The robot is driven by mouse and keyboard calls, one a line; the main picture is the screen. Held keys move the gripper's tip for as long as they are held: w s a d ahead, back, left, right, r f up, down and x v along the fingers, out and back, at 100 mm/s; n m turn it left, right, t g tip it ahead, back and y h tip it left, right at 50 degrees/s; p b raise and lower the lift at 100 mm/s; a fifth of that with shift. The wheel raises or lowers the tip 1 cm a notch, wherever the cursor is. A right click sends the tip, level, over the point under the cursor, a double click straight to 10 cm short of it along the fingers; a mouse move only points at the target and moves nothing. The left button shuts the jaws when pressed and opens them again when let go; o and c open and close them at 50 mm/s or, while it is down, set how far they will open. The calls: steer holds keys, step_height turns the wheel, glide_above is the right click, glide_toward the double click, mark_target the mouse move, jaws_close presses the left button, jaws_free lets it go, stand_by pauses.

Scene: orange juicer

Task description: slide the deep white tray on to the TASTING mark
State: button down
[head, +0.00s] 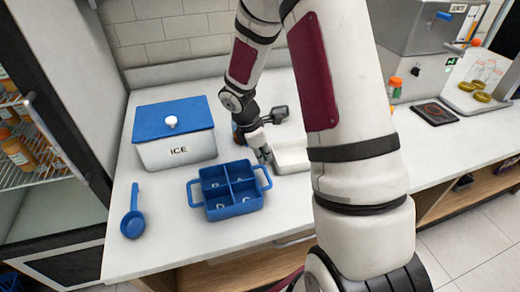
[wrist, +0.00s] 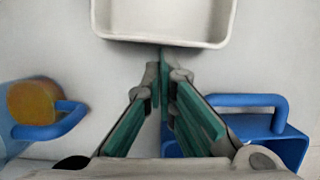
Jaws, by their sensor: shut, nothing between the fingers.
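The deep white tray (head: 291,155) stands on the counter, its right part hidden behind my arm in the head view. In the wrist view its near wall (wrist: 165,40) crosses the top of the picture, and the inside that shows is empty. My gripper (head: 265,158) is low at the tray's left side in the head view. In the wrist view my gripper (wrist: 163,68) is shut and empty, fingertips at the tray's near wall. I cannot tell whether they touch it. No TASTING mark is visible.
A blue divided caddy (head: 233,210) stands close beside my gripper. A blue-lidded ICE box (head: 178,152) and a blue scoop (head: 132,222) are to the left. A blue-handled vessel (wrist: 38,115) with an orange top is at the wrist view's left. A dark scale (head: 434,113) lies right.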

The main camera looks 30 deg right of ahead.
steer(key=shift+f, duration=0.2)
steer(key=shift+d, duration=0.1)
steer(key=s+d+p, duration=0.1)
steer(key=d, duration=0.5)
steer(key=s+d+p, duration=0.2)
steer(key=d, duration=0.4)
steer(key=s+d+p, duration=0.2)
steer(key=d, duration=0.4)
steer(key=shift+s+d, duration=0.2)
steer(key=shift+d, duration=0.15)
